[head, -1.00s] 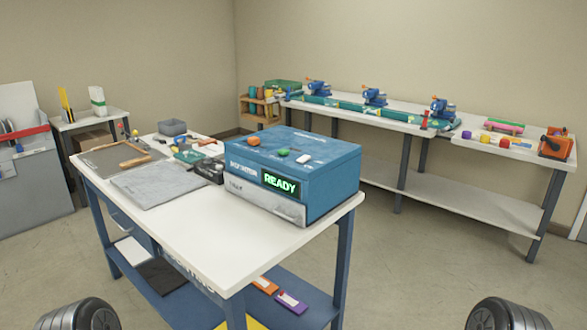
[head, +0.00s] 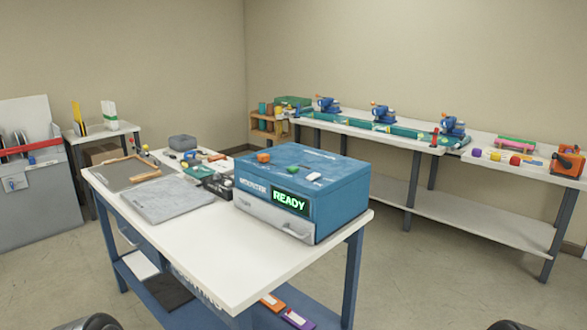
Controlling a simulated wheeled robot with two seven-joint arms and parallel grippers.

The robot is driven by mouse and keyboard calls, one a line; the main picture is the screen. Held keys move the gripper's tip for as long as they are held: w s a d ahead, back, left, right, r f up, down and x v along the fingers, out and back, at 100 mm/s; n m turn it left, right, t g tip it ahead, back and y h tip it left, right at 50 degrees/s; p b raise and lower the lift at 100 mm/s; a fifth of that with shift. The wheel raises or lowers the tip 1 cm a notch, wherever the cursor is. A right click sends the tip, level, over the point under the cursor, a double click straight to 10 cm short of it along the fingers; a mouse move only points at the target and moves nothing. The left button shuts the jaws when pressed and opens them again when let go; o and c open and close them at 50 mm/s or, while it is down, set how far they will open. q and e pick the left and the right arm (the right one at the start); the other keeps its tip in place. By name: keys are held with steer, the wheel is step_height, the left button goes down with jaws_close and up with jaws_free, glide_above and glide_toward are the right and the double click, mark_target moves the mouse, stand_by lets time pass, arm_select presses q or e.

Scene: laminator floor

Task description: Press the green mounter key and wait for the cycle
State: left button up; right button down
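The blue mounter (head: 318,210) sits on the right part of the white table in the head view. Its front display (head: 291,201) reads READY in green. On its top are an orange key (head: 263,157), the green key (head: 292,169) and a white key (head: 313,177). A light grey drawer-like panel (head: 270,217) runs along its lower front. Neither gripper's fingers show; only dark rounded parts of mine show at the bottom edge, far from the mounter. Nothing touches the green key.
The white table (head: 215,255) has bare room in front of the mounter. A grey mat (head: 165,198) and a brown-framed board (head: 125,173) lie at its left. A long bench (head: 470,165) with several blue machines stands along the back wall. Floor shows between them.

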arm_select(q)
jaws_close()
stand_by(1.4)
